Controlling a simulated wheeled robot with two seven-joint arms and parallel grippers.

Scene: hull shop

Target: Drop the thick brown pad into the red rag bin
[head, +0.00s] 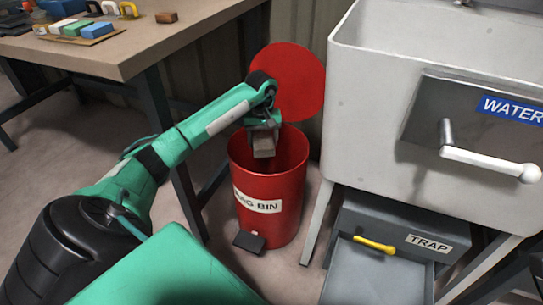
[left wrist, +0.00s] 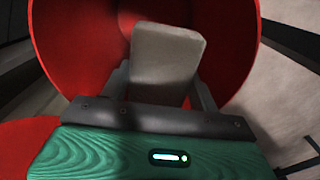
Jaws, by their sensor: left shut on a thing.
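The red rag bin (head: 268,205) stands on the floor between the bench and the sink, with its round red lid (head: 292,80) raised at the back. My left gripper (head: 263,137) is over the bin's open mouth and is shut on a thick grey-brown pad (head: 263,149). The pad hangs down from the jaws at the bin's opening. In the left wrist view the pad (left wrist: 167,62) sits between the two fingers, with the red bin wall (left wrist: 232,55) around it. The bin's bottom is hidden. My right gripper is not in view.
A bench (head: 110,55) at the left carries colored blocks and a small brown block (head: 166,17). A white sink (head: 350,75) with a lever (head: 490,163) stands close at the right, above a grey trap box (head: 400,235). A dark pedal (head: 249,242) sits at the bin's foot.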

